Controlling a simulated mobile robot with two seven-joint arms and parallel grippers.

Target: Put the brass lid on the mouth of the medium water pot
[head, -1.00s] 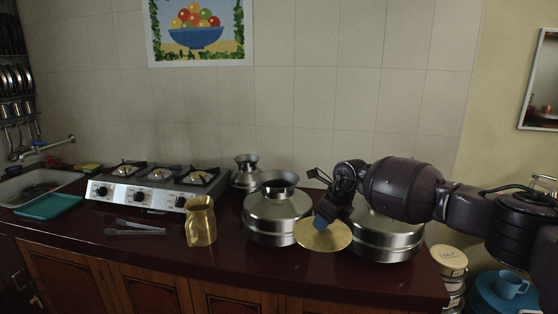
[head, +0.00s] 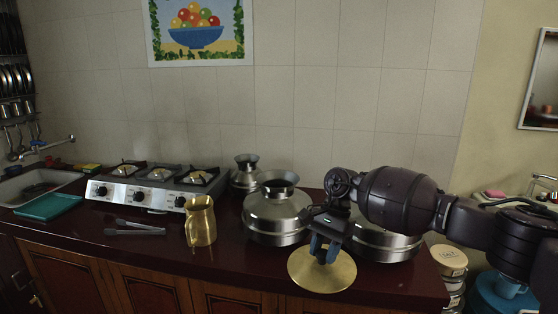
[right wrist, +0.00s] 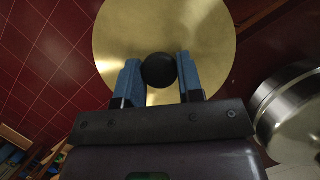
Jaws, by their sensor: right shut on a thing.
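The brass lid (head: 322,281) is a round golden disc with a black knob (right wrist: 159,70). My right gripper (head: 324,254) has its blue fingers shut on the knob, which shows between them in the right wrist view (right wrist: 158,78). It holds the lid at the counter's front edge, in front of the steel pots. The middle steel pot (head: 276,214), which looks like the medium water pot, stands upright on the counter, up and left of the lid. Its mouth (head: 279,179) is uncovered. My left gripper is out of view.
A larger steel pot (head: 385,245) stands to the right, partly hidden by my right arm. A small pot (head: 245,178) stands behind left. A brass jug (head: 201,226), tongs (head: 135,228) and a stove (head: 150,190) are further left. Red floor tiles (right wrist: 50,50) show below the lid.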

